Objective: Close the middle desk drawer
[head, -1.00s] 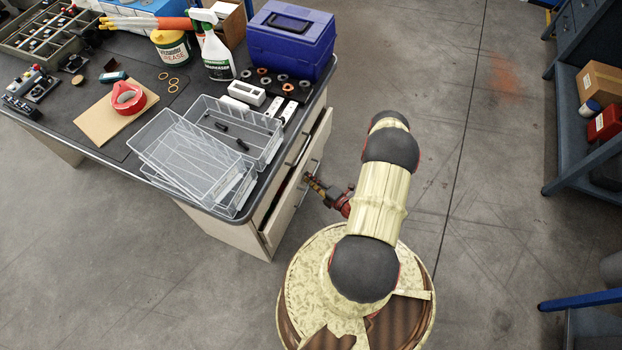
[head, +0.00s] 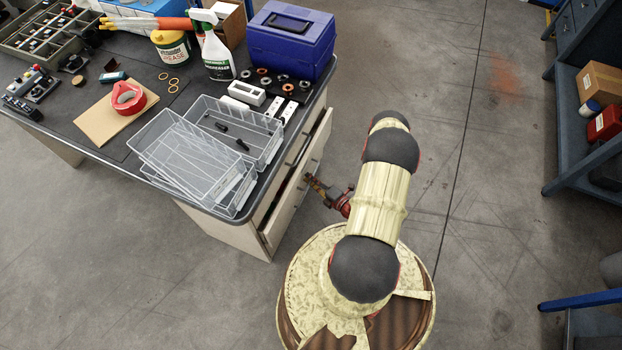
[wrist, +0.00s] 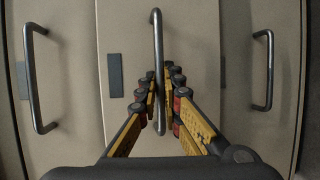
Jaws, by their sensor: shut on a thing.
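The desk's middle drawer (head: 280,222) stands out from the side of the desk in the head view. Its pale front (wrist: 200,35) fills the centre of the wrist view, nearer than the fronts on either side. Its metal bar handle (wrist: 157,35) runs up and down the picture there. My gripper (wrist: 161,82) is shut on this handle, with its yellow and black fingers on both sides of the bar. In the head view my gripper (head: 310,181) is at the drawer front and its fingertips are hard to make out.
Two other drawer handles show in the wrist view, one at left (wrist: 35,80) and one at right (wrist: 264,70). The desktop (head: 85,115) holds clear trays (head: 185,160) and a blue toolbox (head: 290,45). Floor right of my arm is clear up to the blue shelf (head: 565,110).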

